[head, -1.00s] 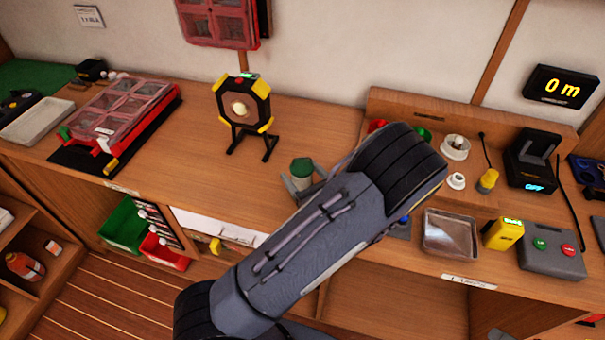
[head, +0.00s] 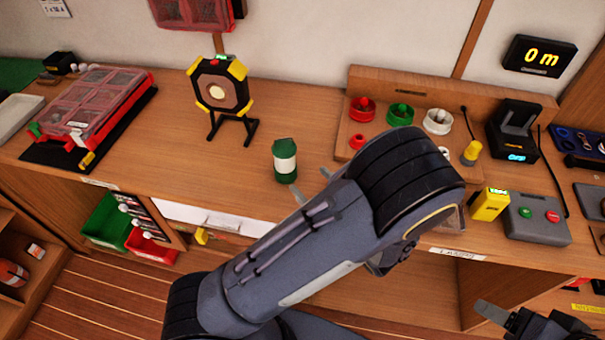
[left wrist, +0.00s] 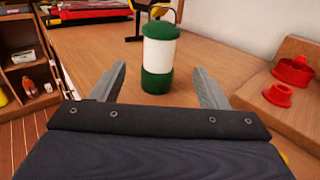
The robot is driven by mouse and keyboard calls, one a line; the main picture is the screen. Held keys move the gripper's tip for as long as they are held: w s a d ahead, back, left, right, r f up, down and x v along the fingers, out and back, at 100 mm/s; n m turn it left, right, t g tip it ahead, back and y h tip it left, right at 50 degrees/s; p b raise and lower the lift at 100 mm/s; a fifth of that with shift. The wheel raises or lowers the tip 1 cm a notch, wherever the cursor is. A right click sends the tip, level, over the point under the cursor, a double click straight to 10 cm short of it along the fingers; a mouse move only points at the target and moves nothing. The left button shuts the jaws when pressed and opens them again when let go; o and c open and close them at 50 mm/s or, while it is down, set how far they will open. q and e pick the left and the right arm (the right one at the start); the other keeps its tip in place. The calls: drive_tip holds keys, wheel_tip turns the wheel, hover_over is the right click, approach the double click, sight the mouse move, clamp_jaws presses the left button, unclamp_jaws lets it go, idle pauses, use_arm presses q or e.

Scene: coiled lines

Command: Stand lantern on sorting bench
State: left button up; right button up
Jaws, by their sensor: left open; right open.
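The lantern (head: 285,163) is a small green and white cylinder with a green cap. It stands upright on the wooden sorting bench (head: 240,180), left of the row of coloured cups. In the left wrist view the lantern (left wrist: 159,57) is centred between the spread fingers and beyond their tips, untouched. My left gripper (head: 313,183) is open and empty just to the near right of the lantern, mostly hidden behind my own arm. My right gripper (head: 490,312) is partly in view at the lower right, away from the lantern; its jaws are open.
A black and yellow round device (head: 221,92) on a stand is behind the lantern to the left. A red divided case (head: 85,103) lies further left. Red, green and white cups, a yellow box (head: 489,204) and a button box (head: 537,217) are right. Bench around the lantern is clear.

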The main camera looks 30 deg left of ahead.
use_arm(q)
drive_tip(key=shift+s+d, duration=0.15)
drive_tip(key=shift+s, duration=0.05)
drive_tip(key=s+a+n+g+h, duration=0.7)
drive_tip(key=s+n+g+h, duration=0.35)
drive_tip(key=s+n, duration=0.2)
drive_tip(key=s+d+r+n+t+h, duration=0.4)
drive_tip(key=r+n+t+h, duration=0.4)
drive_tip(key=n, duration=0.4)
drive_tip(key=shift+r+n+h, duration=0.35)
drive_tip(key=shift+r+h, duration=0.2)
drive_tip(key=shift+h, duration=0.1)
